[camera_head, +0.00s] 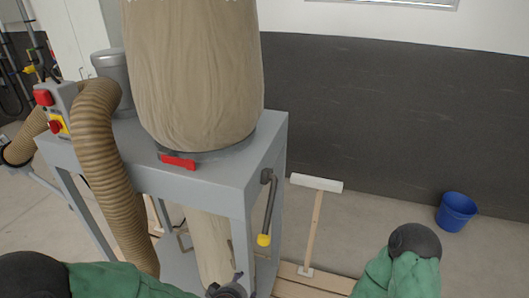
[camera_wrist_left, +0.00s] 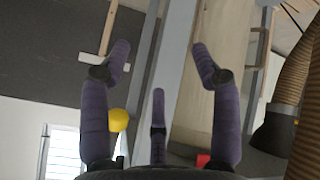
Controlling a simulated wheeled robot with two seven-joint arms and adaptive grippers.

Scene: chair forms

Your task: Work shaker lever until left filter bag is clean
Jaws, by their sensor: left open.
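A tan, wrinkled filter bag (camera_head: 195,75) stands on the grey dust collector frame (camera_head: 230,180); its top is cut off. A lever (camera_head: 269,200) hangs down from the frame's right side and ends in a yellow knob (camera_head: 263,240). My left gripper (camera_head: 235,284) is low at the bottom edge, below and left of the knob, and only partly shows. In the left wrist view its purple fingers (camera_wrist_left: 160,50) are spread, with nothing between them held. The yellow knob (camera_wrist_left: 118,120) shows there beside the left finger; I cannot tell whether they touch. My right gripper is out of view.
A ribbed hose (camera_head: 97,150) and a switch box (camera_head: 55,105) are at the left. A red clamp handle (camera_head: 178,161) is at the bag's base. A lower bag (camera_head: 208,240) hangs under the frame.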

